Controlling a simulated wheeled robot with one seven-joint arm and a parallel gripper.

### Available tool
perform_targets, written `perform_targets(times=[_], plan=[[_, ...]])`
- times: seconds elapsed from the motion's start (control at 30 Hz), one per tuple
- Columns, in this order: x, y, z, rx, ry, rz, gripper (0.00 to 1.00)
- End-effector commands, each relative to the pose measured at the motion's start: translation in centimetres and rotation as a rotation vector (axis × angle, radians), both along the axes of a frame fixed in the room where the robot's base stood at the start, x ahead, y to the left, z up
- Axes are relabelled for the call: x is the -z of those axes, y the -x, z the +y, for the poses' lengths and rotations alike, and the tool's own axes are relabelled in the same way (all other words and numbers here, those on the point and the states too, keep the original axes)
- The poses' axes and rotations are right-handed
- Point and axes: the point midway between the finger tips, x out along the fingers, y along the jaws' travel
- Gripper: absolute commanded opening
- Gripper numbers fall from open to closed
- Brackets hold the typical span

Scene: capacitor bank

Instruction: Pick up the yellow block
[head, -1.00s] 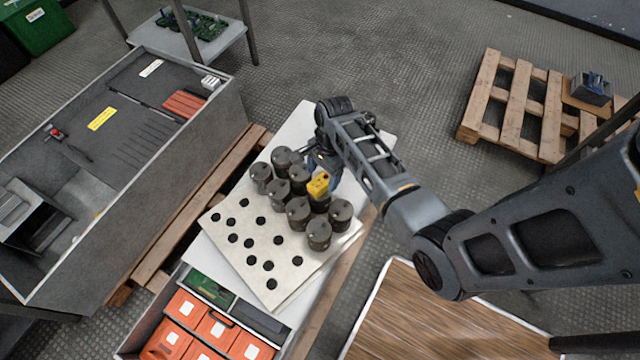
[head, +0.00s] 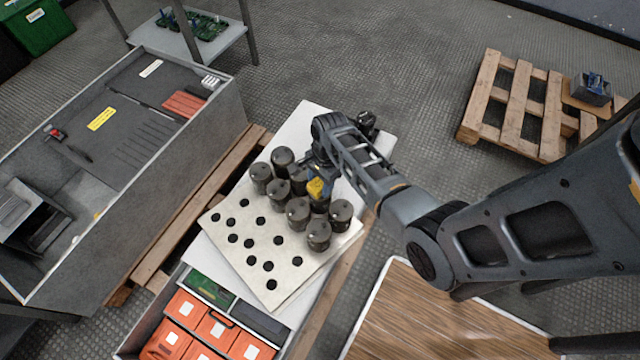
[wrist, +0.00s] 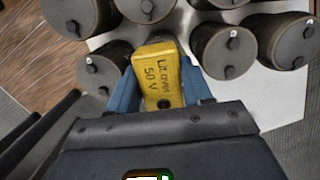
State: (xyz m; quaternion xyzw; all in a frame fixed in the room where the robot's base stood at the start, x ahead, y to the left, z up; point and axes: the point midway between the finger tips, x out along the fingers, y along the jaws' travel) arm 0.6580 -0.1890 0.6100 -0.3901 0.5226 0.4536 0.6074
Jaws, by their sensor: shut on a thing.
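The yellow block (wrist: 158,78) has dark printed letters, "50 V" among them, and a dark round spot near its lower end in the wrist view. My gripper (wrist: 160,88) is shut on it, with a blue finger on each side. In the head view the yellow block (head: 317,188) shows among dark cylindrical capacitors, partly covered by my gripper (head: 318,176). I cannot tell whether the block still touches what is beneath it.
Several dark capacitors (head: 298,212) crowd around the block on a white perforated board (head: 222,235). A bin of orange boxes (head: 188,305) is in front. A grey walled cabinet (head: 215,130) stands at left. A wooden pallet (head: 515,105) lies at right.

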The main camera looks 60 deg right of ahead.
Motion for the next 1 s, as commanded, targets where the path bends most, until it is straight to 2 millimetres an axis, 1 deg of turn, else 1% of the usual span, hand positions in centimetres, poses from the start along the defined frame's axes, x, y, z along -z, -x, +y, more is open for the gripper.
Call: perform_targets(times=[0.03, 0.3, 0.33, 0.53, 0.67, 0.77, 0.87, 0.9, 1.0], plan=[[0.0, 0.0, 0.0, 0.0, 0.0, 0.0, 0.36], [0.0, 0.0, 0.0, 0.0, 0.0, 0.0, 0.1], [0.0, 0.0, 0.0, 0.0, 0.0, 0.0, 0.08], [-0.1, 0.0, 0.0, 0.0, 0.0, -0.001, 0.08], [-0.7, -0.1, 0.0, 0.0, 0.002, -0.002, 0.08], [-1.7, -0.1, 0.0, -0.001, 0.002, -0.003, 0.08], [-3.4, -0.1, 0.0, -0.001, 0.002, -0.005, 0.08], [-4.3, -0.1, 0.0, -0.002, 0.002, -0.004, 0.08], [-5.5, 1.8, -1.7, 0.005, 0.002, -0.002, 0.08]])
